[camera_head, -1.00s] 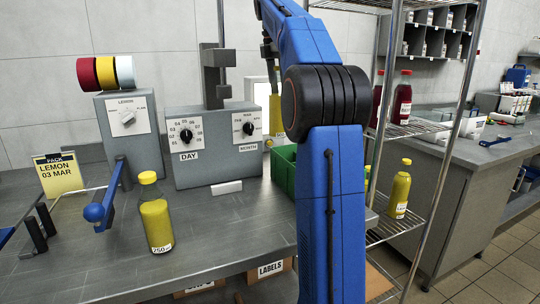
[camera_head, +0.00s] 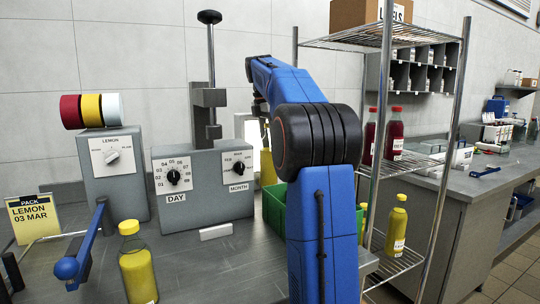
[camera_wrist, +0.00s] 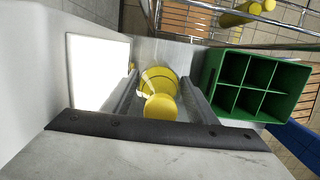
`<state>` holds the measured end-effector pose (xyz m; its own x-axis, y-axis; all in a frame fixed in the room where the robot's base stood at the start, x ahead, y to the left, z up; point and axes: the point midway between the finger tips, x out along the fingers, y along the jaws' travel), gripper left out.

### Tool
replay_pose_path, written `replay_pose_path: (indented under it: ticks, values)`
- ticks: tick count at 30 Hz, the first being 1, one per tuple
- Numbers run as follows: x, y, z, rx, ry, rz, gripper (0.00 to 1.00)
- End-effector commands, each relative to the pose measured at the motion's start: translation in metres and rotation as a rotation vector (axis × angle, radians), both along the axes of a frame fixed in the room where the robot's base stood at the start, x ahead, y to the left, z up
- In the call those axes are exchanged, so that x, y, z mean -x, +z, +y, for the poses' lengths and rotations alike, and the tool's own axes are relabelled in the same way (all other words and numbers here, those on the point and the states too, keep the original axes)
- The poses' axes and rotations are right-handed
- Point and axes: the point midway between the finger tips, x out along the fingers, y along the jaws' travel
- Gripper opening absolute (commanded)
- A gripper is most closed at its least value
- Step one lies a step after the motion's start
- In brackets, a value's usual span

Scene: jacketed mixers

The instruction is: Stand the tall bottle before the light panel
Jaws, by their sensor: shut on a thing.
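A yellow bottle with a yellow cap (camera_wrist: 160,104) is between the fingers of my gripper (camera_wrist: 158,97), which is shut on it. In the head view the held bottle (camera_head: 268,168) is partly hidden by my arm and looks upright. The lit white light panel (camera_wrist: 97,72) is just left of the bottle in the wrist view. In the head view only a strip of the panel (camera_head: 253,143) shows, behind the dial box. I cannot tell whether the bottle's base touches the bench.
A green divided crate (camera_wrist: 252,86) stands close on the bottle's right in the wrist view. The dial box (camera_head: 204,186) and a tall post (camera_head: 211,70) stand left of my arm. Another yellow bottle (camera_head: 137,270) stands at the bench front. A wire shelf (camera_head: 405,262) is at right.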

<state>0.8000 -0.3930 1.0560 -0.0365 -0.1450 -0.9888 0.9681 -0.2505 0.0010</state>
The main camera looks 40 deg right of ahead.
Motion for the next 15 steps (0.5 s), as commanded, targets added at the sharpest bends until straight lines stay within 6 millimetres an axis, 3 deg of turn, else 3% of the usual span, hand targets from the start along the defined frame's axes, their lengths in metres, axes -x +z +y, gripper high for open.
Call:
replay_pose_path:
  ticks: [9, 15]
  values:
    - [0.001, -0.032, 0.0, 0.0, 0.0, 0.001, 0.0]
    - [0.0, -0.035, 0.0, 0.0, -0.001, 0.0, 0.0]
